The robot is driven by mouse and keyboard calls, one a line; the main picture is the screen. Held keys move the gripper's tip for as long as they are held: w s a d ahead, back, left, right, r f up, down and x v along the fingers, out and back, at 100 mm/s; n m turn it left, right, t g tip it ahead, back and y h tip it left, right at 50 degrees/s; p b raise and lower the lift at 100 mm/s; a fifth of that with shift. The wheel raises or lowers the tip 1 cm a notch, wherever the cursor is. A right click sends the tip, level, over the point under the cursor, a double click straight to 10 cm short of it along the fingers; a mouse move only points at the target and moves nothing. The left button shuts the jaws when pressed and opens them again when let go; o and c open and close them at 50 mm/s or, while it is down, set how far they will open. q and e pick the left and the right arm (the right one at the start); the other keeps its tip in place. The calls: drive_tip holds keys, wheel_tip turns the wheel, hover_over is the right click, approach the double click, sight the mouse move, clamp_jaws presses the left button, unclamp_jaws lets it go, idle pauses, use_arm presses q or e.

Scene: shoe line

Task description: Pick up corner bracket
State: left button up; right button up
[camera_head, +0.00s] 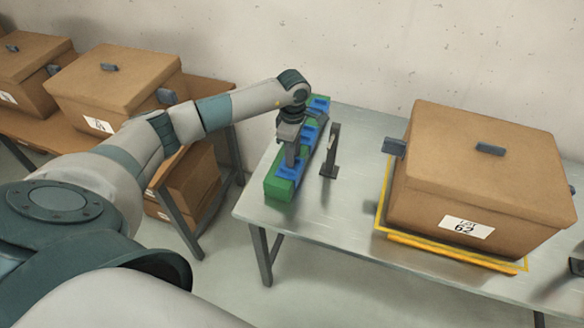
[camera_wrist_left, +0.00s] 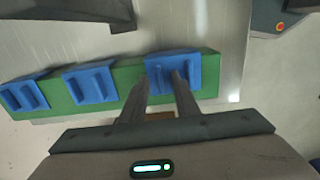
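Blue corner brackets sit in a row on a long green holder (camera_head: 279,188) on the metal table; the holder also shows in the left wrist view (camera_wrist_left: 122,76). My left gripper (camera_head: 292,163) points down over the near part of the row. In the left wrist view, its two fingers (camera_wrist_left: 160,78) are apart, with their tips in front of the rightmost corner bracket (camera_wrist_left: 188,72). I see no contact between the fingers and this bracket. Two more brackets, the middle one (camera_wrist_left: 90,84) and the left one (camera_wrist_left: 24,94), stand beside it.
A dark upright stand (camera_head: 331,152) is just right of the holder. A closed brown box labelled LOT 62 (camera_head: 475,185) sits on a yellow-edged base (camera_head: 452,258) at the right. More brown boxes (camera_head: 112,85) stand on a rack at the left. Bare table lies between stand and box.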

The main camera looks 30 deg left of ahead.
use_arm(q)
clamp_jaws()
drive_tip(key=shift+r, duration=0.45)
wheel_tip(320, 180, up, 9)
drive_tip(key=b, duration=0.3)
drive_tip(key=shift+b, duration=0.3)
